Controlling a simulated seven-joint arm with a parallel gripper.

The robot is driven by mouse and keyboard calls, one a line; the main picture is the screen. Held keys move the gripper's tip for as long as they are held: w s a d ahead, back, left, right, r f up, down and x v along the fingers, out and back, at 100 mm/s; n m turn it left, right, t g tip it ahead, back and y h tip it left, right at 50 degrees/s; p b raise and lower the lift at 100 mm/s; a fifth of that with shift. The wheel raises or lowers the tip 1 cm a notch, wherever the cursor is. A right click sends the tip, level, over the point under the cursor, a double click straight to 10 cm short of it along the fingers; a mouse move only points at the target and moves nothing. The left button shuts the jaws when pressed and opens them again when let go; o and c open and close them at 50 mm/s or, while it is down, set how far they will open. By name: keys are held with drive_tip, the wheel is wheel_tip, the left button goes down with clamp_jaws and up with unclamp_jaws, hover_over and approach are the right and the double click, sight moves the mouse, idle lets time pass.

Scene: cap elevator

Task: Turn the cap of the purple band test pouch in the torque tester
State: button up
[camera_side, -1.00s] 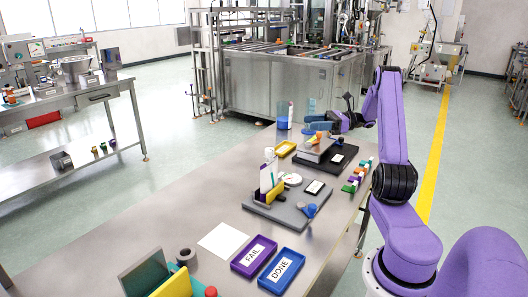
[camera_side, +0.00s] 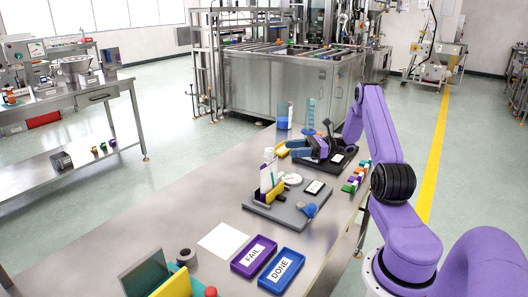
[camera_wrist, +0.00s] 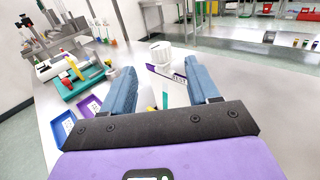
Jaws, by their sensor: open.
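The torque tester (camera_side: 285,208) is a grey base with yellow jaws (camera_side: 275,192), a round dial and a blue knob. The pouch (camera_side: 266,179), white with a purple band, stands upright in the jaws, its white cap (camera_side: 269,154) on top. In the wrist view the pouch (camera_wrist: 178,73) and its white cap (camera_wrist: 160,52) appear beyond and between my fingertips. My gripper (camera_side: 290,149) is behind and right of the cap in the side view. In the wrist view its two blue-grey fingers (camera_wrist: 162,82) are apart with nothing held. The pouch's lower part is partly hidden.
A purple FAIL tray (camera_side: 253,257) and a blue DONE tray (camera_side: 281,270) lie at the front, beside a white sheet (camera_side: 223,241). A dark stand (camera_side: 338,158) is under my wrist. Small coloured caps (camera_side: 356,179) line the right edge.

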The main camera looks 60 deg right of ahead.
sight(270, 152)
drive_tip(key=x, duration=1.1)
drive_tip(key=shift+w, duration=0.1)
drive_tip(key=c, duration=1)
